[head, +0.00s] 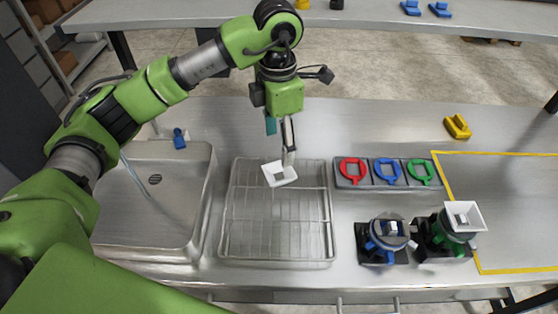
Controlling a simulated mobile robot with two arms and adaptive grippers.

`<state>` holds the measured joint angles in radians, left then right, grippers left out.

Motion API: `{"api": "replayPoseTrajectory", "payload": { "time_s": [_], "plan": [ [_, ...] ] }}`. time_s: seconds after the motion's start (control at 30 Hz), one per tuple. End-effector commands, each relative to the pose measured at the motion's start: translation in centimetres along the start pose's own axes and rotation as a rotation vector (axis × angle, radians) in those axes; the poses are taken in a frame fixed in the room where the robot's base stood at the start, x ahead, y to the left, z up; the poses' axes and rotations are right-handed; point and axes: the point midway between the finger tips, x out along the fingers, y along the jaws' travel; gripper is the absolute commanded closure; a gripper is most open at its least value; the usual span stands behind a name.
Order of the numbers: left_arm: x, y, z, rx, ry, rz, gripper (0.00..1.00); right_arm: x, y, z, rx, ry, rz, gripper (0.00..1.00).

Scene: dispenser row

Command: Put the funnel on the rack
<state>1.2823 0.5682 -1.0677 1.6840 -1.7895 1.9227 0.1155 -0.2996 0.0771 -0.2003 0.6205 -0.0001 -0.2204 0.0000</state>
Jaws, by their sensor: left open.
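A white square funnel (283,181) is at the upper middle of the wire rack (232,215), turned slightly askew. It appears to rest on the rack's wires, but a small gap cannot be ruled out. My left gripper (281,145) is open just above and behind the funnel. One of its fingers reaches down close to the funnel's rim; whether they touch is not clear. A second white square funnel (477,211) sits on top of the green dispenser (452,238) at the right. My right gripper is not in view.
A sink (120,225) with a blue-handled tap (179,138) lies left of the rack. Right of it are a tray (346,183) with red, blue and green rings and a blue dispenser (376,243). A yellow object (457,126) lies behind a yellow-outlined area. The rack's front is clear.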

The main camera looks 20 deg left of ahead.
Motion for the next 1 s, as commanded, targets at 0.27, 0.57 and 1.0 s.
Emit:
{"api": "replayPoseTrajectory", "payload": {
  "time_s": [0.27,0.57,1.0],
  "plan": [
    [-2.5,0.0,0.0,0.0,0.001,-0.001,0.38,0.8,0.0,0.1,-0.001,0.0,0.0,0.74],
    [-2.7,0.0,0.0,0.0,0.001,-0.001,0.38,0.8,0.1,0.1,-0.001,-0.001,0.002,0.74],
    [-7.0,0.0,0.0,0.0,0.001,0.0,0.38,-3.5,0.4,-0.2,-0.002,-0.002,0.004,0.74]
  ]
}}
